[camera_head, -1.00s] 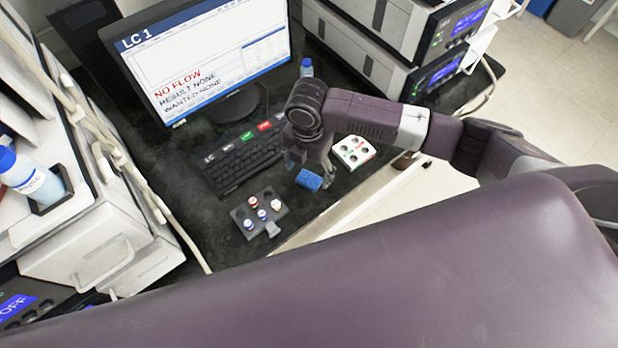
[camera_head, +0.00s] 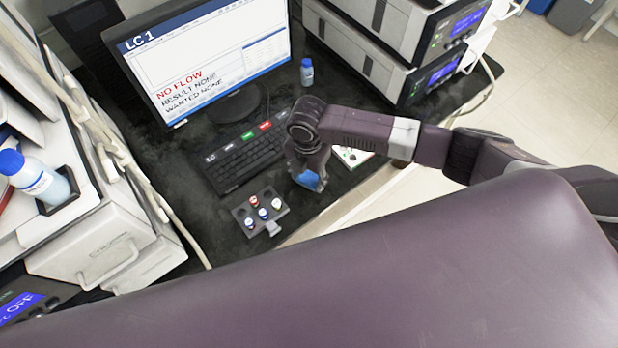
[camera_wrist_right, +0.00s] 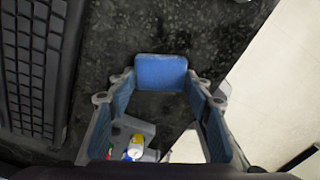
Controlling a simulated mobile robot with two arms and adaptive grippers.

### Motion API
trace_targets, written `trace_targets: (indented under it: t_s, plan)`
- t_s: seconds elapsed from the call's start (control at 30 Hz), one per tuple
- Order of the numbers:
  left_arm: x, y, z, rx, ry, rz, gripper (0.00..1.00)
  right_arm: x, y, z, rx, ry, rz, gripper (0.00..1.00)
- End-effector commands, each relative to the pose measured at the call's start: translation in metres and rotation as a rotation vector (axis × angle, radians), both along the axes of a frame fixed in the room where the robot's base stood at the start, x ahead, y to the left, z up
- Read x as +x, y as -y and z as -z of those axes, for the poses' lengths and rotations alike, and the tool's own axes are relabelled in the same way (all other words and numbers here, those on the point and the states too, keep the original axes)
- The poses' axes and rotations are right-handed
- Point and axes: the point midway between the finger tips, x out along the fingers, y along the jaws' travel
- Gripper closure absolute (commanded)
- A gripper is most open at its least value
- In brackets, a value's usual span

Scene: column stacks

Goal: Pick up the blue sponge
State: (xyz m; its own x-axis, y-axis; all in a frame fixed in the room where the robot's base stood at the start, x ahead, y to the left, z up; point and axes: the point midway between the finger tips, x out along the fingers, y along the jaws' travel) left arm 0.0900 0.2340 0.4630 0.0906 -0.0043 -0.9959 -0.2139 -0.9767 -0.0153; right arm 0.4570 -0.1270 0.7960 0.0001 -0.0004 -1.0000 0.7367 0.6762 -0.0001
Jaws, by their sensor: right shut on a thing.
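The blue sponge (camera_head: 312,182) is at the right gripper on the dark bench, between the keyboard and the bench's front edge. In the right wrist view the sponge (camera_wrist_right: 161,70) shows as a blue block between the fingertips. My right gripper (camera_head: 307,176) comes down from above and is shut on the sponge, with a finger at each side of it. The fingers partly hide the sponge in the head view. I cannot tell whether it touches the bench. My left gripper is not in view.
A dark rack (camera_head: 238,214) with several capped vials stands left of the sponge. A keyboard (camera_head: 228,172) lies behind the rack. A white tray (camera_head: 352,157) is partly hidden behind my right arm. A blue-capped bottle (camera_head: 307,72) stands by the monitor (camera_head: 205,60).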

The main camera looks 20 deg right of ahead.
Motion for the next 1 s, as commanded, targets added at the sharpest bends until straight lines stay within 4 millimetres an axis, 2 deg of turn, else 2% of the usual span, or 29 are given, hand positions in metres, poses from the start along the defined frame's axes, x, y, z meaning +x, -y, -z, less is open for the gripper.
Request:
trace_targets:
  t_s: [0.27,0.43,0.57,0.8,1.0]
  plan:
    - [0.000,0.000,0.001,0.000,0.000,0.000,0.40,0.000,0.000,-0.005,0.001,0.001,0.000,0.69]
    - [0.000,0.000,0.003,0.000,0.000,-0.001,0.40,0.001,0.000,-0.023,0.001,0.004,0.000,0.69]
    - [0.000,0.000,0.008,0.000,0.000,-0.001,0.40,0.002,0.000,-0.054,0.003,0.007,-0.001,0.69]
    - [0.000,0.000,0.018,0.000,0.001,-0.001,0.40,0.002,-0.001,-0.126,0.003,0.007,-0.002,0.69]
    - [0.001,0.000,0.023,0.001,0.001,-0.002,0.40,0.001,0.000,-0.172,0.001,0.004,-0.002,0.69]
